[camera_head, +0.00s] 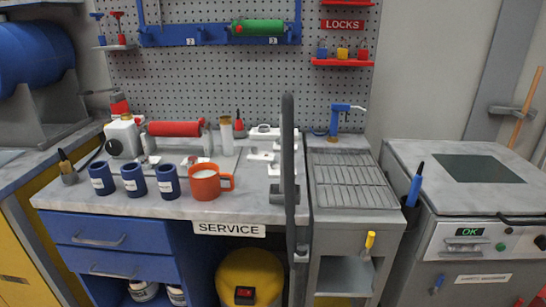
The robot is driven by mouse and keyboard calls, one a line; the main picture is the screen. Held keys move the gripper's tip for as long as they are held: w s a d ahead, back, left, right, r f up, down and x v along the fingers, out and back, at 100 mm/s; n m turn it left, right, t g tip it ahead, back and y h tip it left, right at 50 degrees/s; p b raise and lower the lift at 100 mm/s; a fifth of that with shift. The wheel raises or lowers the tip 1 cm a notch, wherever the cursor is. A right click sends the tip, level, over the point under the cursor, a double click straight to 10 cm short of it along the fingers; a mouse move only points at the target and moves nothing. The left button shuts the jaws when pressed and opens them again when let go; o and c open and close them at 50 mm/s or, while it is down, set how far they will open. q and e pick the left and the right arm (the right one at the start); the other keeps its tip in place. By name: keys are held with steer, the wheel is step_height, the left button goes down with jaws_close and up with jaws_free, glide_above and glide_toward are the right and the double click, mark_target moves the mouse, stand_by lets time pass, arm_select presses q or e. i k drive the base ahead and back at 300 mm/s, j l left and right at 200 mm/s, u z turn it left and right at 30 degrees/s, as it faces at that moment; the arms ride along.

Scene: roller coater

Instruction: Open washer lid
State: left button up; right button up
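The washer (470,240) stands at the right, a grey cabinet with a green "OK" display, knobs on its front and a label below. Its lid (415,165) is a flat grey top with a dark window (478,168). The lid lies flat and looks shut. A dark handle (520,220) shows at the lid's front edge, toward the right. Neither of my grippers is in view.
A blue-handled tool (415,188) stands at the washer's left side, beside the draining rack (345,185). A tall dark upright bar (289,150) rises at the bench front. Blue cups (134,180) and an orange mug (205,184) stand on the bench. The lid's top is clear.

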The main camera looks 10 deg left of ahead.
mark_target(458, 179)
steer(key=i+j+z, duration=0.1)
steer(key=j, duration=0.2)
steer(key=i+j, duration=0.15)
steer(key=j, duration=0.2)
steer(key=i+j+z, duration=0.15)
steer(key=j, duration=0.15)
steer(key=j+z, duration=0.1)
steer(key=j, duration=0.25)
steer(key=i, duration=0.35)
steer(key=z, duration=1.6)
steer(key=i+l+u, duration=0.1)
steer(key=u, duration=0.3)
steer(key=l+u, duration=0.15)
steer(key=u, duration=0.2)
